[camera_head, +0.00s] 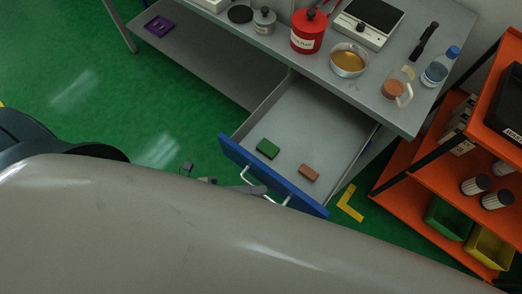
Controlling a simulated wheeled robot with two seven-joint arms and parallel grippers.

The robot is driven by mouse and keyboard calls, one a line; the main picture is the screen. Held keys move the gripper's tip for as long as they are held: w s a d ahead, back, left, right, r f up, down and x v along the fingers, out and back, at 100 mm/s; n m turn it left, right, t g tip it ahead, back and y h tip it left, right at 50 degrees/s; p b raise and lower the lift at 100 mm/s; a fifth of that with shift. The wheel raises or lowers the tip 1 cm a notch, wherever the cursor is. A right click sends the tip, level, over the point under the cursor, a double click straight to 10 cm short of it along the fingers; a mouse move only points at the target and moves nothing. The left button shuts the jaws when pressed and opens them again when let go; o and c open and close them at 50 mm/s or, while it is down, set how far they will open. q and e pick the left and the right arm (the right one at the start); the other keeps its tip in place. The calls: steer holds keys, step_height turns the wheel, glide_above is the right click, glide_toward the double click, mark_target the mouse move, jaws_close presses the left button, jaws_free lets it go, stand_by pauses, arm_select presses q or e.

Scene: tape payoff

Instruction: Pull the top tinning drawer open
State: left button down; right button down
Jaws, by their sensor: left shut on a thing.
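The top drawer (315,117) is slid well out from under the grey bench. Its blue front panel (235,151) faces me and carries a metal handle (285,200). My left gripper (246,185) is at the handle and shut on it; the fingertips are small and partly hidden. Inside the drawer lie a green block (268,148) and a brown block (309,173), apart from each other. My own large grey arm covers the lower part of the view. My right gripper is not visible.
On the bench (400,112) stand a red can (309,32), a metal bowl (348,60), a scale (367,22), a glass jug (396,88) and a bottle (435,72). An orange shelf rack (400,178) stands at right. Green floor lies open at left.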

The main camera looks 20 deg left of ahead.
arm_select(q)
steer(key=shift+s, duration=0.1)
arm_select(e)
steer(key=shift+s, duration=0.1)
arm_select(q)
steer(key=c, duration=2)
jaws_free()
steer(key=shift+c, duration=0.2)
steer(key=shift+o, duration=0.9)
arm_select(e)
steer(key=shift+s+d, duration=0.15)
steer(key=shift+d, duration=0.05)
arm_select(q)
steer(key=shift+a, duration=0.15)
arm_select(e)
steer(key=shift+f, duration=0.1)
